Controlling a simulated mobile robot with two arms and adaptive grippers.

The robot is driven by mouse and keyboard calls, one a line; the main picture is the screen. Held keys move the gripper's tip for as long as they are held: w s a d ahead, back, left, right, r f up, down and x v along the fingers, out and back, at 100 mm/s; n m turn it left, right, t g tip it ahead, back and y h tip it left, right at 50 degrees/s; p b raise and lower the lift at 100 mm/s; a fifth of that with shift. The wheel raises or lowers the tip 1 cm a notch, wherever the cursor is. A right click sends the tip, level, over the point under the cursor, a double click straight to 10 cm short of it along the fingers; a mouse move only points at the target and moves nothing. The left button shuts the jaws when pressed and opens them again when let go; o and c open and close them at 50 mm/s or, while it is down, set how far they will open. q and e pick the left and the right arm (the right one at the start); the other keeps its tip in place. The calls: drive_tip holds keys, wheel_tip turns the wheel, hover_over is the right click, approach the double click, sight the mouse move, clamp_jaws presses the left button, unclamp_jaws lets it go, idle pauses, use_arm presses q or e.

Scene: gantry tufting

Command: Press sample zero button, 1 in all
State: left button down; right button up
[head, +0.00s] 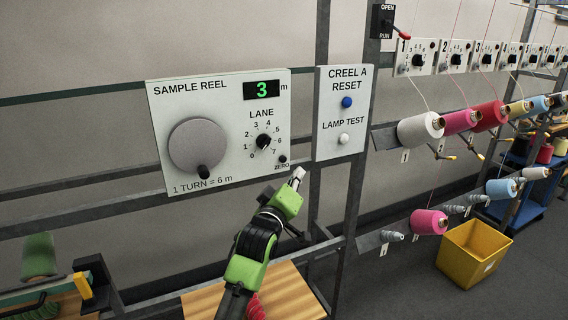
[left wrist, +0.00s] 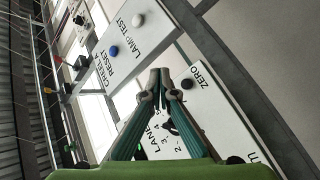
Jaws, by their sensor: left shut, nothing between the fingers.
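The sample reel panel (head: 222,95) is a white plate with a green readout showing 3 m, a grey crank disc (head: 197,146) and a lane dial (head: 263,142). The small black zero button (head: 282,158) is at its lower right corner, above the word ZERO. My left gripper (head: 298,173) is shut and empty, its tips just below and right of the button in the head view. In the left wrist view the shut fingertips (left wrist: 160,74) lie beside the zero button (left wrist: 187,84), with a small gap in the picture. My right gripper is not in view.
The creel A panel (head: 343,112), with a blue reset button (head: 347,102) and a white lamp test button (head: 344,139), is just right of the sample reel panel. Grey frame rails run behind and below. Yarn cones and a yellow bin (head: 473,253) are at right.

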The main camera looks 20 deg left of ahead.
sight(283, 159)
use_arm(q)
drive_tip(key=shift+w+a+b, duration=0.25)
drive_tip(key=shift+w+a, duration=0.7)
drive_tip(key=shift+a, duration=0.15)
drive_tip(key=shift+w+a+b, duration=0.2)
drive_tip(key=shift+w+a, duration=0.7)
drive_tip(key=shift+a, duration=0.2)
drive_tip(key=shift+w+a, duration=0.3)
drive_tip(key=shift+w+a, duration=0.3)
drive_tip(key=shift+a, duration=0.05)
idle(0.7)
drive_tip(key=shift+s+d, duration=0.1)
drive_tip(key=shift+d, duration=0.05)
drive_tip(key=shift+s+d+p, duration=0.5)
drive_tip(key=shift+s+p, duration=0.05)
drive_tip(key=shift+p, duration=0.05)
